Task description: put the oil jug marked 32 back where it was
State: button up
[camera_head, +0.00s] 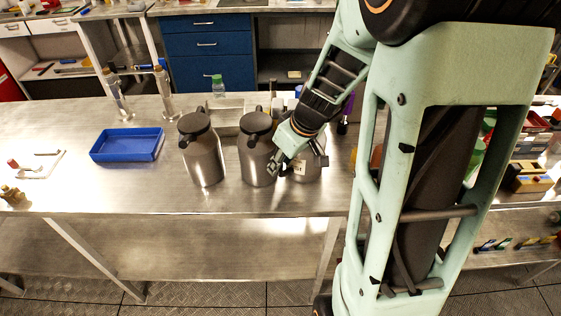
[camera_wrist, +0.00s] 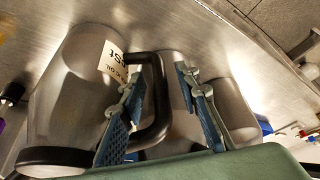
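Three steel jugs with black lids and handles stand in a row on the steel bench: a left jug (camera_head: 204,160), a middle jug (camera_head: 258,165) and a right jug (camera_head: 310,168). My gripper (camera_head: 279,165) is at the right jug, partly covering it. In the wrist view, the near jug (camera_wrist: 75,95) carries a white label (camera_wrist: 118,62), seen upside down and partly hidden. Its black handle (camera_wrist: 158,100) lies between my open gripper's fingers (camera_wrist: 160,78), with a gap on the right. I cannot read a 32 on any jug.
A blue tray (camera_head: 127,145) lies left of the jugs. A clear bottle with a green cap (camera_head: 218,87) and a metal tray (camera_head: 228,115) stand behind them. The bench front (camera_head: 140,195) is clear. More items crowd the right, behind my arm.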

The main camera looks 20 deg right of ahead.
jog(key=p+v, duration=0.4)
jog(key=v, duration=0.7)
jog(key=shift+p, duration=0.35)
